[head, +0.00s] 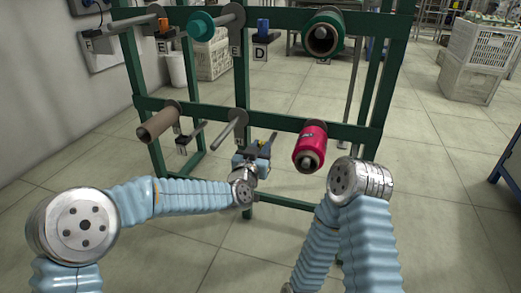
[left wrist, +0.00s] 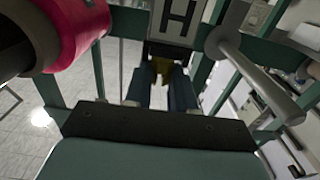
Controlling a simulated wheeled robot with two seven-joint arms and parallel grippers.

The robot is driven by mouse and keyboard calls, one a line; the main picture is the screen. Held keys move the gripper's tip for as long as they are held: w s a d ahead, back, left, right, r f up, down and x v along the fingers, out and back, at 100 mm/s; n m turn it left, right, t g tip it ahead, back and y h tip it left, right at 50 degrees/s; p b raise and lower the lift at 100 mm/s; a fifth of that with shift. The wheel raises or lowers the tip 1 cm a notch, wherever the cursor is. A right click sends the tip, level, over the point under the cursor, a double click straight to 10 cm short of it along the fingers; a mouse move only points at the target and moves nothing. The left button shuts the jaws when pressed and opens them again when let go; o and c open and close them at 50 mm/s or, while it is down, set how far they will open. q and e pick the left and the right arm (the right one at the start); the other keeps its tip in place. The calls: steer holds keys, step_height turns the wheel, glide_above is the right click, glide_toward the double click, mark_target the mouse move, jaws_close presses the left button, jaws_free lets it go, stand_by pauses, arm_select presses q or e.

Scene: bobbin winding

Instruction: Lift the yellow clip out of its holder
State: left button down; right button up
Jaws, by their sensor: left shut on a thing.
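The yellow clip (left wrist: 161,68) shows in the left wrist view between the two dark fingers of my left gripper (left wrist: 159,88), below a plate marked H (left wrist: 180,16). My left gripper is shut on the clip. In the head view my left gripper (head: 254,158) is at the rack's lower bar, between a bare spindle and the red spool; only a small bit of yellow (head: 262,145) shows there. The clip's holder is mostly hidden, and I cannot tell how far the clip sits in it. My right arm shows, but its gripper does not.
The green rack (head: 355,133) carries a red spool (head: 310,148) to the right of my gripper, a bare grey spindle (head: 228,130) to the left and a brown bobbin (head: 158,124) farther left. Teal and green spools are above. Crates (head: 475,65) stand at the back right.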

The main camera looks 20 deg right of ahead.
arm_select(q)
steer(key=shift+r, duration=0.2)
steer(key=shift+r+p, duration=0.65)
steer(key=shift+r, duration=0.8)
steer(key=b+v, duration=0.4)
steer(key=v, duration=0.5)
